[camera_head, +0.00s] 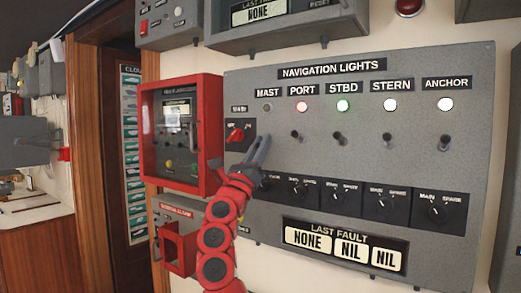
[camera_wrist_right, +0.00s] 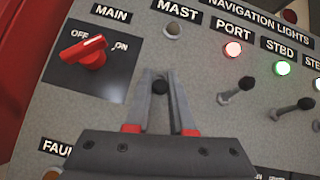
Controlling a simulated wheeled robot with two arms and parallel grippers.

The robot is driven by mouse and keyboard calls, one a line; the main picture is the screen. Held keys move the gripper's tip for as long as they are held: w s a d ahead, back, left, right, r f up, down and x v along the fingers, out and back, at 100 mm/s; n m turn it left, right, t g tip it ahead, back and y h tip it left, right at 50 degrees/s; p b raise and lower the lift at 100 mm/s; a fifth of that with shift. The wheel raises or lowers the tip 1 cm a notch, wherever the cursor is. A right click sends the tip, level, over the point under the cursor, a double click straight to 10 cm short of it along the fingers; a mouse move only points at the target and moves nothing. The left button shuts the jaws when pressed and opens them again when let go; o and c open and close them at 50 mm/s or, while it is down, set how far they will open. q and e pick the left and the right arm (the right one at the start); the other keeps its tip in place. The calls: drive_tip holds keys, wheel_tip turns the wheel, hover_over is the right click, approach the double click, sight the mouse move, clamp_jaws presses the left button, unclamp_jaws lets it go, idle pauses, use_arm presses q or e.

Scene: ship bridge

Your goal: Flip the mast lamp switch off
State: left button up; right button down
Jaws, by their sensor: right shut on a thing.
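The mast lamp (camera_head: 267,107) under the MAST label is dark grey and unlit; it also shows in the wrist view (camera_wrist_right: 174,29). Below it, the black tip of the mast switch (camera_wrist_right: 160,87) sits between the two fingers of my right gripper (camera_head: 261,145), which is shut on it. In the wrist view the gripper's fingers (camera_wrist_right: 160,78) flank the switch tip. In the head view the fingers hide most of this switch. My left gripper is not in view.
The port lamp (camera_head: 302,105) glows red, stbd (camera_head: 343,105) green, stern (camera_head: 390,104) and anchor (camera_head: 445,104) white. The port switch (camera_head: 297,136) is just right of my gripper. A red MAIN knob (camera_head: 236,135) and a red-framed box (camera_head: 181,133) are close on the left.

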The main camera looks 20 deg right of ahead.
drive_tip(key=c, duration=0.9)
unclamp_jaws()
drive_tip(key=shift+c, duration=0.2)
drive_tip(key=b+v, duration=0.2)
drive_tip(key=v, duration=1.5)
drive_tip(key=shift+s+b, duration=0.2)
drive_tip(key=shift+b, duration=0.2)
drive_tip(key=shift+a+f, duration=0.15)
